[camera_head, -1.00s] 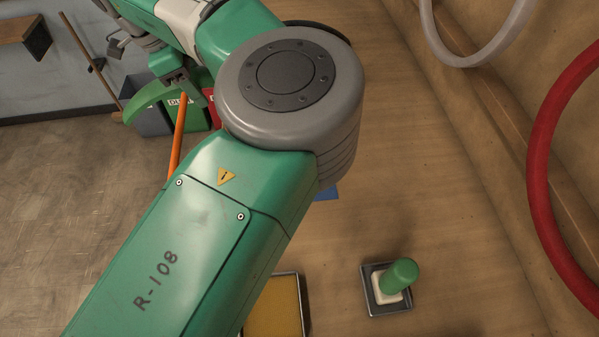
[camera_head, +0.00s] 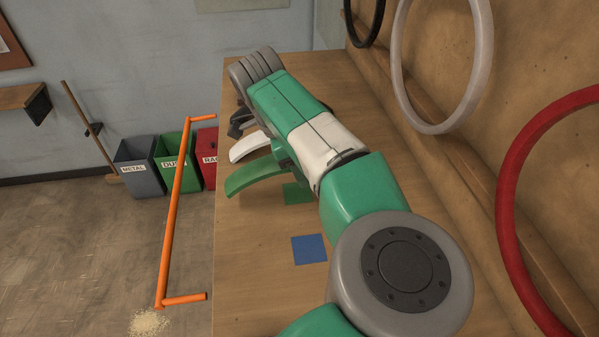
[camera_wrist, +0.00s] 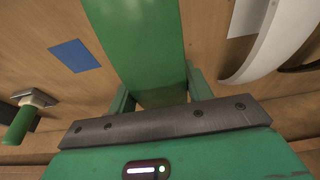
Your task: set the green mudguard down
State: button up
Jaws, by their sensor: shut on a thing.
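The green mudguard (camera_head: 250,176) is a curved green strip over the left part of the wooden bench (camera_head: 262,290). My gripper (camera_wrist: 160,92) is shut on it; the fingers sit on either side of it in the wrist view, where the mudguard (camera_wrist: 137,40) runs away from me. In the head view my arm hides most of the gripper. A flat green square (camera_head: 298,193) lies on the bench just right of the mudguard, partly covered by my arm. I cannot tell how high the mudguard is above the bench.
A white mudguard (camera_head: 250,147) lies just beyond the green one. A blue square (camera_head: 309,249) lies nearer. An orange bar frame (camera_head: 175,210) stands along the bench's left side. Bins (camera_head: 175,160) stand behind it. White (camera_head: 478,70) and red (camera_head: 508,190) rings are at the right.

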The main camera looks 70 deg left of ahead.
jog(key=shift+w+d, duration=0.1)
jog(key=shift+w, duration=0.05)
jog(key=shift+f+p, duration=0.35)
jog(key=shift+f, duration=1.45)
jog(key=o, duration=1.1)
jog(key=shift+f, duration=0.15)
jog(key=b+v, duration=0.1)
jog(key=v, duration=1.1)
